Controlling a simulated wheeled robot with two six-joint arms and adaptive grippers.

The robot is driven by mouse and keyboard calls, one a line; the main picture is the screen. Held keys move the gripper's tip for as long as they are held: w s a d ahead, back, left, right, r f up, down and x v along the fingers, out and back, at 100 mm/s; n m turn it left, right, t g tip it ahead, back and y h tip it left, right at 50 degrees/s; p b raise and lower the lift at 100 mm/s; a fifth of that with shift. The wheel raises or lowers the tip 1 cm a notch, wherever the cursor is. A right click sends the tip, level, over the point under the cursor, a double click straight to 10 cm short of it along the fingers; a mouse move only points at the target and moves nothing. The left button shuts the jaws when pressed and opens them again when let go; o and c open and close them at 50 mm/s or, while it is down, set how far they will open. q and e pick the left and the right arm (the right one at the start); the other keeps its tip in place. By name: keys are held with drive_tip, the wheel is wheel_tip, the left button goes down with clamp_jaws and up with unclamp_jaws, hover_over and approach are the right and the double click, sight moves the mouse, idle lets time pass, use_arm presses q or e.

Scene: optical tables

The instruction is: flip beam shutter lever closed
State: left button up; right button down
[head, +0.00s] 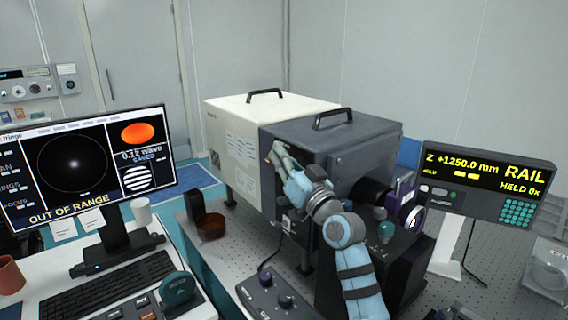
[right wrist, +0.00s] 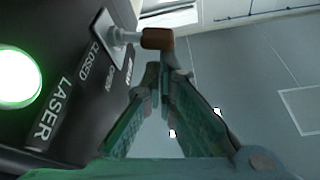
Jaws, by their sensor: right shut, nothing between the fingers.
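The shutter lever (right wrist: 128,36) is a metal rod with a brown knob (right wrist: 157,39), on a small plate on a dark panel (right wrist: 70,100) marked CLOSED, OPEN and LASER. I cannot tell which label it points to. My right gripper (right wrist: 162,72) is shut and empty, its fingertips just below the knob in the right wrist view; whether they touch is unclear. In the head view the right gripper (head: 277,152) is at the side of the dark grey instrument housing (head: 325,140), and the lever cannot be made out there. My left gripper is not in view.
A glowing green light (right wrist: 15,78) sits on the lever's panel. A cream housing (head: 235,125) adjoins the dark one. A monitor (head: 80,165) and keyboard (head: 110,290) stand at left, a rail display (head: 490,185) at right. A small knobbed control box (head: 268,295) lies in front.

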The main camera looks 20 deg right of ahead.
drive_tip(key=n+b, duration=0.1)
drive_tip(key=a+f+n+b, duration=0.1)
drive_tip(key=b, duration=0.1)
drive_tip(key=shift+s+f+y, duration=0.2)
drive_tip(key=shift+y, duration=0.1)
drive_tip(key=v, duration=0.7)
drive_tip(key=shift+s, duration=0.25)
drive_tip(key=shift+d+f, duration=0.1)
drive_tip(key=shift+d, duration=0.1)
